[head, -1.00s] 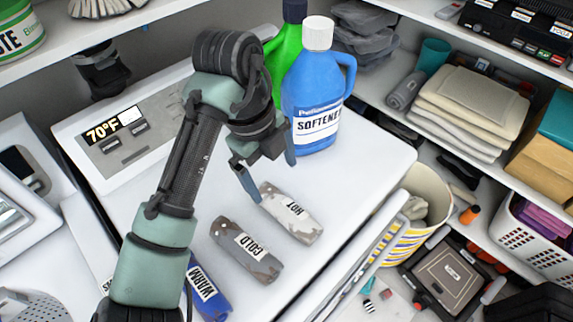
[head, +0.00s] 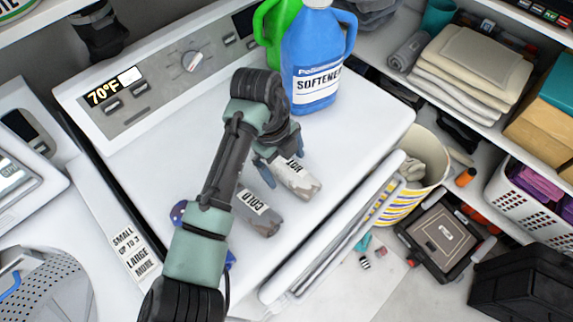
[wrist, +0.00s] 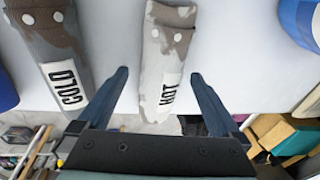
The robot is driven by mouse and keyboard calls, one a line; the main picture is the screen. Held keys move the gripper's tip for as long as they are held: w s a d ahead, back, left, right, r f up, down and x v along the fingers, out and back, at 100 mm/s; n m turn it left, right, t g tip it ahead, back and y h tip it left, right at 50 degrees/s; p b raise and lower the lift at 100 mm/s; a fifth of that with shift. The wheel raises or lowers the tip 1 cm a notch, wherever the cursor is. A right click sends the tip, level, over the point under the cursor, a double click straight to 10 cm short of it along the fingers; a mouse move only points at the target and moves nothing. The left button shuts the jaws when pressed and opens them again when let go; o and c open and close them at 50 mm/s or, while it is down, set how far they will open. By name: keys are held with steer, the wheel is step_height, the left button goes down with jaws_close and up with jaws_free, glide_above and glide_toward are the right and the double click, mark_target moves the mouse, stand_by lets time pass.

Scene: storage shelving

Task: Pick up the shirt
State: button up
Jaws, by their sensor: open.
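No label reads "shirt"; rolled cloth bundles lie on the white washer top (head: 340,150). The grey-and-white camouflage roll labelled HOT (head: 298,181) also shows in the wrist view (wrist: 165,60). My gripper (head: 281,160) is open over its far part; in the wrist view my gripper's fingertips (wrist: 160,75) appear on either side of it, with nothing clamped. The brown-grey roll labelled COLD (head: 262,218) lies to its left, also in the wrist view (wrist: 58,45). A blue roll (head: 230,259) is mostly hidden behind my arm.
A blue softener bottle (head: 315,60) and a green bottle (head: 267,25) stand at the back of the washer. A control panel (head: 130,85) is at back left. A striped bin (head: 405,195) and shelves of folded towels (head: 470,70) are to the right.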

steer(key=shift+f, duration=0.3)
steer(key=shift+r, duration=0.1)
steer(key=c, duration=1.5)
